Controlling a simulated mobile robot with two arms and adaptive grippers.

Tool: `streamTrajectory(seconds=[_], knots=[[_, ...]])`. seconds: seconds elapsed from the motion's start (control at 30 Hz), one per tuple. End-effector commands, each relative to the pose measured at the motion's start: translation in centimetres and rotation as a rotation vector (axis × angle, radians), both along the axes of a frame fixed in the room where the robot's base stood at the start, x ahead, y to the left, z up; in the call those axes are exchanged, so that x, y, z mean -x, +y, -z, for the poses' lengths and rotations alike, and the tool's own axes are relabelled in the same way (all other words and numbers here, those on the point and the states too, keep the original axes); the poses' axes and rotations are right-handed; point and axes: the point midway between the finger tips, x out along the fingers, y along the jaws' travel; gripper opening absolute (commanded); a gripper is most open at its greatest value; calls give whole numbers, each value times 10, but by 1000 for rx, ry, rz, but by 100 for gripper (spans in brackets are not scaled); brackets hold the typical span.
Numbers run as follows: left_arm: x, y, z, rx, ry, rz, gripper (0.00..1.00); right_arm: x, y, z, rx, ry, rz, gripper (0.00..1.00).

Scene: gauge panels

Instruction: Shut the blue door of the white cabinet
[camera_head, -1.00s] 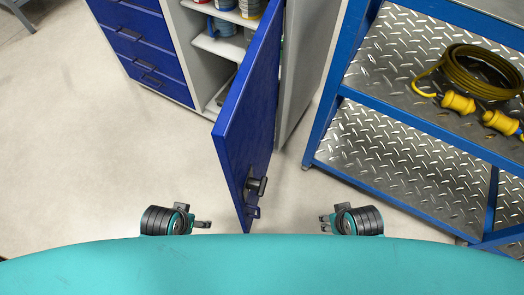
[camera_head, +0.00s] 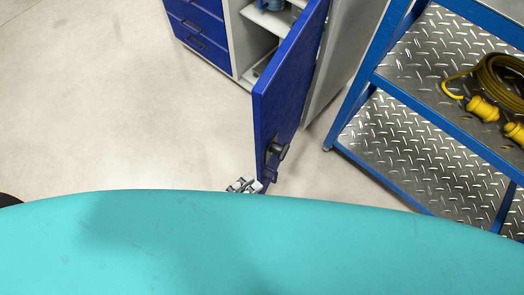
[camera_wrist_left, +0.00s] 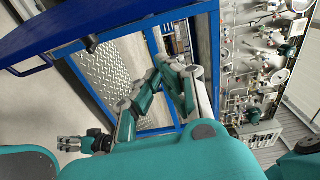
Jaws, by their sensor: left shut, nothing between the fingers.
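The blue door (camera_head: 288,90) of the white cabinet (camera_head: 240,40) stands wide open, its free edge toward me. Its face carries a black knob (camera_head: 278,151) and a small dark handle. In the left wrist view the door (camera_wrist_left: 120,27) crosses the upper left. What looks like my right gripper (camera_wrist_left: 73,144) shows small at the lower left there; its finger opening is unclear.
A blue shelf trolley (camera_head: 385,88) with metal plate shelves stands to the right of the door. A yellow and dark cable coil (camera_head: 497,80) lies on it. Blue drawers (camera_head: 195,30) sit left of the cabinet opening. The floor (camera_head: 100,110) at left is clear.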

Motion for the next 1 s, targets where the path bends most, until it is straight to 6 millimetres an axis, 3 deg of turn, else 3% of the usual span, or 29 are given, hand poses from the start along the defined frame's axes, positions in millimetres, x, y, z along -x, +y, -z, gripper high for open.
streamTrajectory(seconds=[0.17,0.63,0.8,1.0], knots=[[-2,-10,-7,-4,-45,21,0,2,0,3,0,0,0,34],[-74,-69,-8,-2,-42,19,0,1,0,2,1,3,-1,34],[-80,-44,-6,-7,-38,20,0,0,-1,1,3,3,-1,34],[-85,-32,-6,-4,-37,19,0,-3,-1,-1,1,-4,-1,34]])
